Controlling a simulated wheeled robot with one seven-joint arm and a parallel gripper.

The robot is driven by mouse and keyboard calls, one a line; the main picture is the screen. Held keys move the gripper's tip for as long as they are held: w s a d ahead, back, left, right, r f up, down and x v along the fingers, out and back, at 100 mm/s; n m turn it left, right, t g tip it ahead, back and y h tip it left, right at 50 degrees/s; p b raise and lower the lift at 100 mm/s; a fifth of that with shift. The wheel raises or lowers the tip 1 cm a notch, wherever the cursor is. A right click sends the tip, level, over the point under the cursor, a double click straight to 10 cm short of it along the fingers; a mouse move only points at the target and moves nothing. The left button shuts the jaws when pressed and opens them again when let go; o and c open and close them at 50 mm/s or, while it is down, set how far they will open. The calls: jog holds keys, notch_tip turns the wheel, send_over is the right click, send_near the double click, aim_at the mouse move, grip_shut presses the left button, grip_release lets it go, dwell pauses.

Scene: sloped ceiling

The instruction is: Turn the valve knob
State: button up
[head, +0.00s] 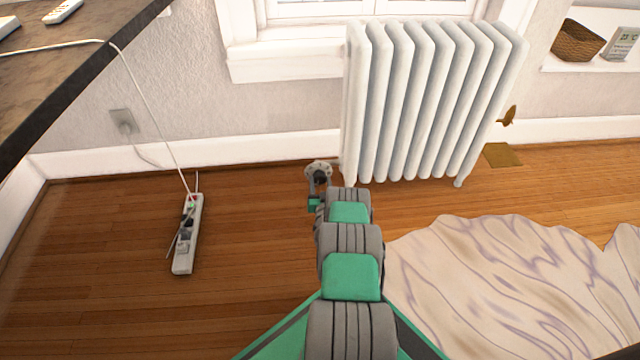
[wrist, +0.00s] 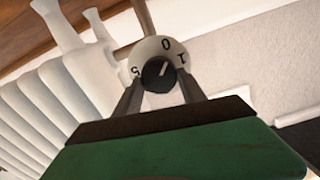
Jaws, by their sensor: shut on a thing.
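The valve knob (wrist: 159,76) shows in the wrist view as a black round knob with a light pointer line, in front of a white dial marked with numbers. My gripper (wrist: 158,84) has a finger on each side of the knob and is shut on it. In the head view the pale dial of the valve (head: 318,168) shows at the lower left of the white radiator (head: 430,100). My gripper (head: 318,180) is at the valve there, small and partly hidden by my arm.
A white power strip (head: 187,235) with cables lies on the wooden floor to the left. A crumpled cream rug (head: 500,285) lies to the right. A dark tabletop (head: 70,75) juts in at the upper left. Bare floor lies between the strip and my arm.

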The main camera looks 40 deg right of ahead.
jog(key=m, duration=0.4)
jog(key=shift+d, duration=0.1)
jog(key=shift+s+f+m, duration=0.1)
jog(key=shift+m, duration=2)
jog(key=o, duration=1.3)
jog(key=shift+o, duration=0.2)
